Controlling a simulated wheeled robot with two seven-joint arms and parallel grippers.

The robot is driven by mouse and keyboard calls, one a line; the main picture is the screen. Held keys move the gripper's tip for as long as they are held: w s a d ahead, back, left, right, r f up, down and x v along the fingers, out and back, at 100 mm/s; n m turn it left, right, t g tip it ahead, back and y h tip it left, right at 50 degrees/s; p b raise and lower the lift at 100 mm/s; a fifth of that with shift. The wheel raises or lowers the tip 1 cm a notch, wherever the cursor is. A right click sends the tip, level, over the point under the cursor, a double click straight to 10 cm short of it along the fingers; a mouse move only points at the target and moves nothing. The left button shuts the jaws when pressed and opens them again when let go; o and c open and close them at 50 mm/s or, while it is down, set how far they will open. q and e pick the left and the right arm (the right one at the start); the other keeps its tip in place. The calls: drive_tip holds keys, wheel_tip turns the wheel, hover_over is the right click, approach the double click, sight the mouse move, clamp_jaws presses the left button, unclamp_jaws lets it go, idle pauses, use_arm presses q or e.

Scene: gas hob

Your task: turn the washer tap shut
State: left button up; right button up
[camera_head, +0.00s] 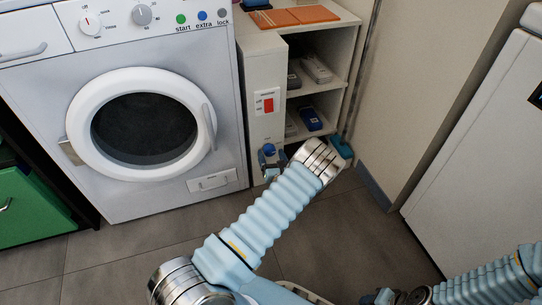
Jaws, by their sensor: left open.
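The washer tap has a round blue knob (269,149) low on the pale side panel, just right of the washing machine. My left arm reaches up from the bottom middle, and its silver wrist is just right of the tap. My left gripper (272,169) is small and dark in the picture, just below the knob and very close to it. It is open; whether its fingers touch the tap I cannot tell. The wrist hides part of it. My right arm is at the lower right; its dark end (392,297) is cut by the bottom edge, and its jaws are unclear.
The washing machine (225,120) stands at the left with its round door closed. A shelf unit (345,85) with several small items is right of the tap panel. A white appliance (470,150) stands at the right. Tiled floor lies between.

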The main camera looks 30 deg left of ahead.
use_arm(q)
drive_tip(key=shift+w+a, duration=0.35)
drive_tip(key=shift+a, duration=0.1)
drive_tip(key=c, duration=1)
drive_tip(key=shift+c, duration=0.2)
